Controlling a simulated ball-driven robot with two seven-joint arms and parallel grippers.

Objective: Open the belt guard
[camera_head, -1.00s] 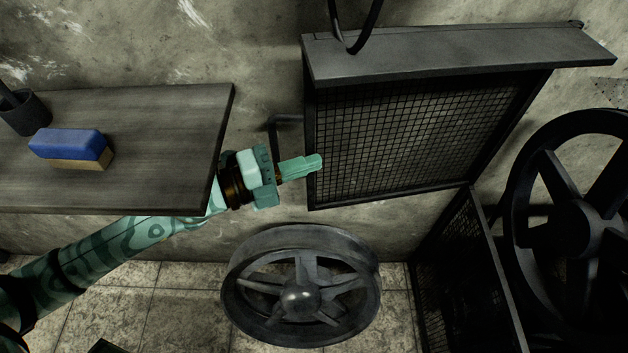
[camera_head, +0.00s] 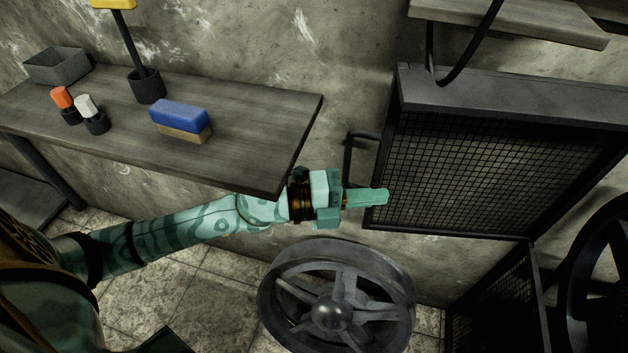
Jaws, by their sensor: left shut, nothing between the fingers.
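The belt guard (camera_head: 460,180) is a dark framed box with a wire mesh front and a solid top ledge, at the right against the wall. A dark bar handle (camera_head: 348,158) stands out from its left side. My left gripper (camera_head: 385,196) is shut and empty, its fingertips in front of the guard's lower left edge and below the handle. I cannot tell whether they touch the guard. My right gripper is not in view.
A spoked wheel (camera_head: 331,314) is below my left gripper. A wooden shelf (camera_head: 250,160) at the left holds a blue block brush (camera_head: 181,118), a dark cup (camera_head: 147,86), a grey box (camera_head: 57,65) and small bottles. Another dark wheel (camera_head: 598,290) is at the right edge.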

